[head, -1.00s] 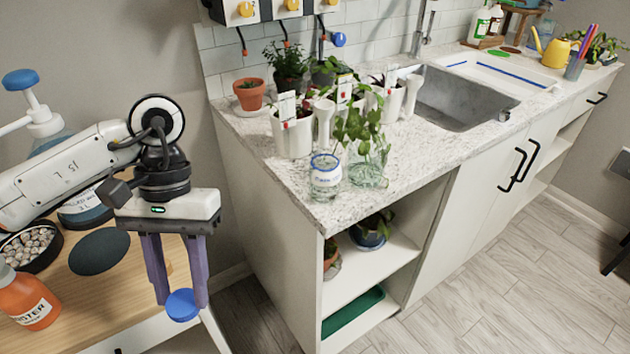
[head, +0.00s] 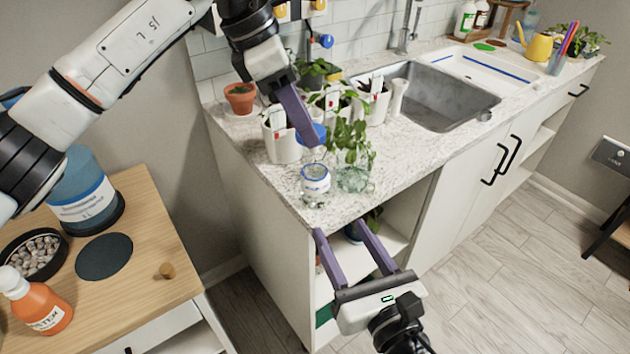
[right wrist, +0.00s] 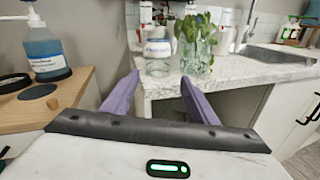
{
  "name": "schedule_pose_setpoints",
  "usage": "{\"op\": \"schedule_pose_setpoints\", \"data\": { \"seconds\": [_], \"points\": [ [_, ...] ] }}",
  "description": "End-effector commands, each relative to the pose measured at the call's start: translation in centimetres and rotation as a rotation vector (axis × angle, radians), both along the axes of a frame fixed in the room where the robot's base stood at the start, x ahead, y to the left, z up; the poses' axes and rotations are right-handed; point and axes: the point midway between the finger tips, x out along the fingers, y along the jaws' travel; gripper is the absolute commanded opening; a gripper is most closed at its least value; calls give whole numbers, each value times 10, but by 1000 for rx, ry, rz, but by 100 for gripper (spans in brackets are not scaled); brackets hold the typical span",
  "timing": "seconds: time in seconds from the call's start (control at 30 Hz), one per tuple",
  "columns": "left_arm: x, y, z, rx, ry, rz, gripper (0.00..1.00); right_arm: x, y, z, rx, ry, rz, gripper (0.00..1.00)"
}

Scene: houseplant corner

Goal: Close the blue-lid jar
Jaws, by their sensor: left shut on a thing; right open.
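The glass jar (head: 316,184) with a blue band near its rim and a label stands at the front corner of the counter, its top uncovered. It also shows in the right wrist view (right wrist: 158,52). My left gripper (head: 309,138) is shut on the blue lid (head: 312,135) and holds it above and slightly behind the jar in the head view. My fingers partly hide the lid. My right gripper (head: 344,234) is open and empty, in front of the cabinet and below the jar; its purple fingers (right wrist: 157,92) frame the counter edge in the wrist view.
A glass with leafy cuttings (head: 352,176) stands close at the jar's right. White planters (head: 283,143) and a terracotta pot (head: 240,98) stand behind. The sink (head: 435,98) is further right. A wooden side table (head: 150,245) is at the left.

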Motion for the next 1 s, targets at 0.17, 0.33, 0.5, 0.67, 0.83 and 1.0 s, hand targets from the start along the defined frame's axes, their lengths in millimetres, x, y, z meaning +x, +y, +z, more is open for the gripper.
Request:
{"op": "schedule_pose_setpoints", "data": {
  "seconds": [0.17,0.33,0.5,0.67,0.83,1.0],
  "points": [
    [6,-7,9,0,2,76,17,1,5,14,-113,-81,16,53],
    [6,-7,8,1,2,77,17,1,5,14,-114,-81,15,53],
    [5,-7,8,1,3,76,17,2,5,13,-113,-80,15,53],
    [5,-7,8,1,2,75,17,16,10,14,-110,-81,14,53],
    [5,-7,8,1,2,75,17,45,21,14,-109,-81,14,53],
    [5,-7,8,1,2,74,17,76,33,14,-110,-80,14,53]
  ]
}}
